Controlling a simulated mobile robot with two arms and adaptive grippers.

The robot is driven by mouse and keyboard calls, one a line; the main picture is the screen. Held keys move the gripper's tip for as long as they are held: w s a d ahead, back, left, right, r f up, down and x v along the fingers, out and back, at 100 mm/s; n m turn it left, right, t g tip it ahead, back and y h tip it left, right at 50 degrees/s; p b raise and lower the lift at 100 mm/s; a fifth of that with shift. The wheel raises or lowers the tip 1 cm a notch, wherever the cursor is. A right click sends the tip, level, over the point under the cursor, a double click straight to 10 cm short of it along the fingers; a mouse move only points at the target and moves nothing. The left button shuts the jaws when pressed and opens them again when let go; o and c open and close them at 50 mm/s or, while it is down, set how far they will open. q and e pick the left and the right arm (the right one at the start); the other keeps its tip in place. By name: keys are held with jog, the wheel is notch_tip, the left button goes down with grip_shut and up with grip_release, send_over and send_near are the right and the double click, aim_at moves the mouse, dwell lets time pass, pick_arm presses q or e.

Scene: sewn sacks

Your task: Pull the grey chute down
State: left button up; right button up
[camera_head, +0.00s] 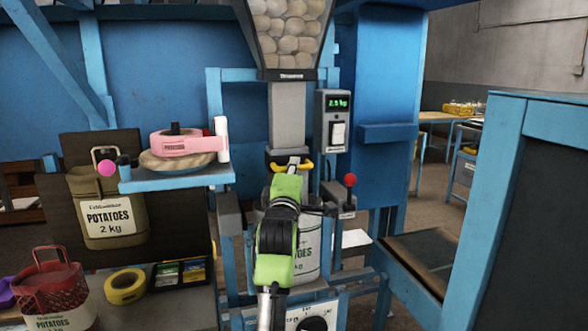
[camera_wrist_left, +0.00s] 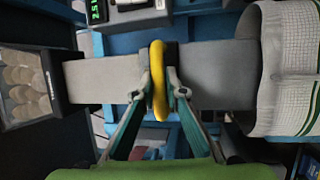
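The grey chute (camera_head: 288,115) hangs straight down below the hopper of potatoes. It also shows in the left wrist view (camera_wrist_left: 215,70), lying sideways, with a yellow handle (camera_wrist_left: 158,65) across it. The handle (camera_head: 307,166) shows at the chute's lower part in the head view. My left gripper (camera_head: 293,163) is there, and in the wrist view its fingertips (camera_wrist_left: 160,88) close in on both sides of the handle and seem to touch it. A white sack (camera_head: 306,258) with green print is under the chute, partly hidden by my arm. My right gripper is not in view.
The hopper (camera_head: 288,75) is above. A scale box (camera_head: 332,120) with a green display and a red-knobbed lever (camera_head: 349,181) stand close on the right. A blue shelf (camera_head: 180,178) with a pink tape dispenser (camera_head: 176,142) is on the left. A filled potato sack (camera_head: 108,212) hangs farther left.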

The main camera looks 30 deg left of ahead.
pick_arm(q)
jog(key=o, duration=0.3)
jog(key=shift+f, duration=0.35)
jog(key=shift+r, duration=0.1)
jog(key=v, duration=0.7)
jog(key=shift+s+d, duration=0.15)
